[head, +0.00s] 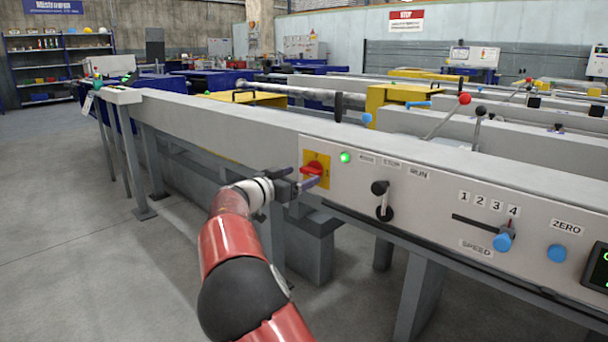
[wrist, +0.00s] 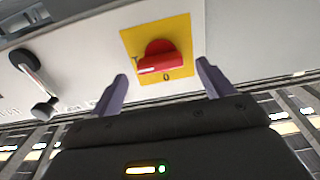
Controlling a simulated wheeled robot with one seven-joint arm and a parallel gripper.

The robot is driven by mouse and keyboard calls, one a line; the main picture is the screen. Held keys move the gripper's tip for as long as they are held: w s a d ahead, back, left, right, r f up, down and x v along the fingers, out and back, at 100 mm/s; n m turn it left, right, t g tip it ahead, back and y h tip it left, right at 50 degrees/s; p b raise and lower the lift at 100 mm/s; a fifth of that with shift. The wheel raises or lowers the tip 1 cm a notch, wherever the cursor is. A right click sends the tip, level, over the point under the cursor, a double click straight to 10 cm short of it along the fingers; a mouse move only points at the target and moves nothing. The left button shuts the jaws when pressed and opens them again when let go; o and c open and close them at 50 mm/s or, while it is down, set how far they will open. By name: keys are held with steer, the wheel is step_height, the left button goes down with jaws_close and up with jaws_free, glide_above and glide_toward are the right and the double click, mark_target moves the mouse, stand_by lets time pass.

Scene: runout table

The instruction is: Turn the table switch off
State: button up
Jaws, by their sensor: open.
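The table switch is a red rotary knob (head: 312,168) on a yellow plate (head: 322,158), at the left end of the front control panel. In the wrist view the red knob (wrist: 160,58) has a pale pointer line toward the left, near a mark that looks like I. A 0 mark is below the knob in that view. My gripper (head: 299,177) is open at the switch. In the wrist view my gripper (wrist: 162,80) has one finger on each side of the knob, apart from it, with nothing between the tips.
A green lamp (head: 345,157) is lit right of the switch. Farther right are a black-knobbed lever (head: 381,195), a blue speed slider (head: 503,242) and a blue zero button (head: 557,253). The long table (head: 220,113) runs behind; floor (head: 60,190) at left is clear.

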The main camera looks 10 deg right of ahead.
mark_target(312, 171)
steer(key=shift+x, duration=1.3)
steer(key=c, duration=1)
